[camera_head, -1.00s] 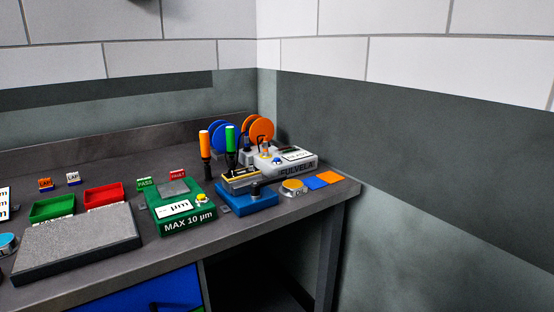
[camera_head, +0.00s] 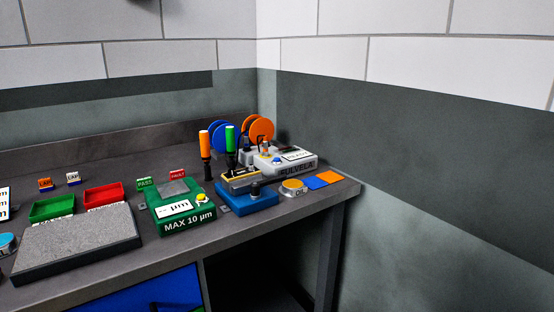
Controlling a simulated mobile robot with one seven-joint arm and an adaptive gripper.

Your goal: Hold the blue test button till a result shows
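The grey tester (camera_head: 298,165) marked "FULVELA" stands at the back right of the bench, near the wall corner. A small blue button (camera_head: 277,160) shows on its top, left of a light display strip (camera_head: 298,155). The writing on the display is too small to read with certainty. Nothing is seen touching the button.
Orange and blue discs (camera_head: 261,128) and two upright handles, orange (camera_head: 205,140) and green (camera_head: 230,138), stand left of the tester. A blue fixture (camera_head: 247,201) and green "MAX 10 µm" gauge (camera_head: 186,215) stand in front. Red and green trays (camera_head: 103,197) lie left.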

